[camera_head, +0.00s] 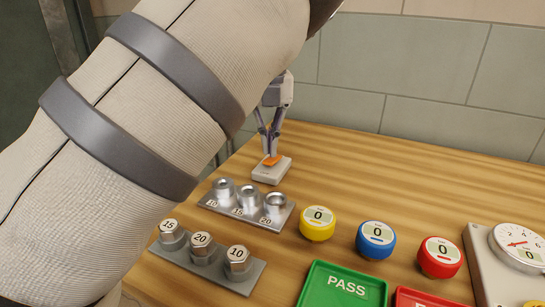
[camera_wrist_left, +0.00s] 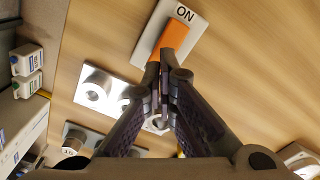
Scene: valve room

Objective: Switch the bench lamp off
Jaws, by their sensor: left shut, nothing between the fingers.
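A small pale switch box (camera_head: 271,174) with an orange rocker (camera_head: 271,160) sits on the wooden bench near the back. In the left wrist view the orange rocker (camera_wrist_left: 175,38) shows with an "ON" label on the switch plate (camera_wrist_left: 200,22) at its far end. My left gripper (camera_head: 270,153) points down at the switch, its fingers shut and empty. In the left wrist view the fingertips (camera_wrist_left: 163,68) are at the rocker's end away from the "ON" label; I cannot tell whether they touch it. The lamp itself is not visible. My right gripper is not in view.
A metal block with several sockets (camera_head: 236,214) and a rack of numbered hex plugs (camera_head: 256,270) stand in front of the switch. Yellow (camera_head: 317,224), blue (camera_head: 375,240) and red (camera_head: 440,257) knobs, a green PASS plate (camera_head: 320,298) and a gauge (camera_head: 518,245) lie rightward.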

